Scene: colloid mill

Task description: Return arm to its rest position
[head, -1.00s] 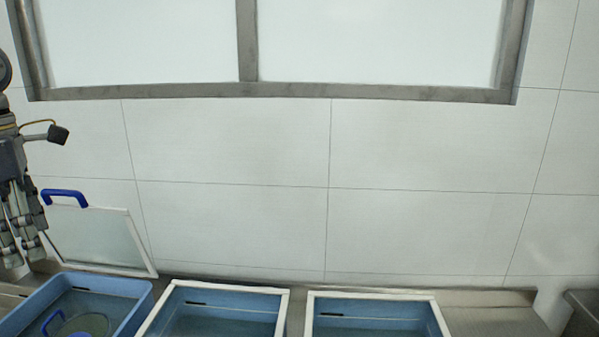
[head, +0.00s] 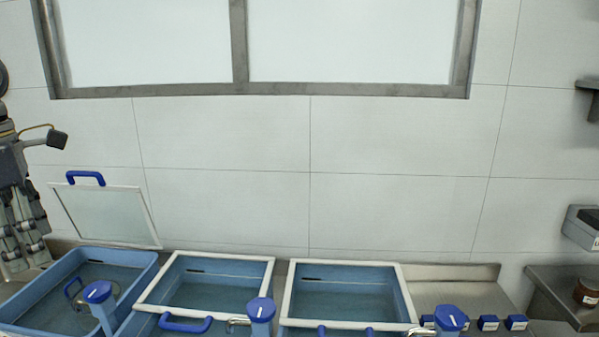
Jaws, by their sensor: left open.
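My left gripper (head: 22,232) hangs at the left edge of the head view with its fingers pointing down. It is open, and nothing shows between its fingers. It is in front of the wall, just left of a lid. The lid (head: 108,215) is a clear panel with a white frame and a blue handle, and it leans against the wall. My right gripper is not in the view.
Three blue basins stand in a row below: left (head: 140,284), middle (head: 262,283) and right (head: 397,284). Several blue-topped taps (head: 261,309) stand in front. Small blue boxes (head: 488,323) sit at right. A metal shelf (head: 560,293) holds a brown jar (head: 588,291).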

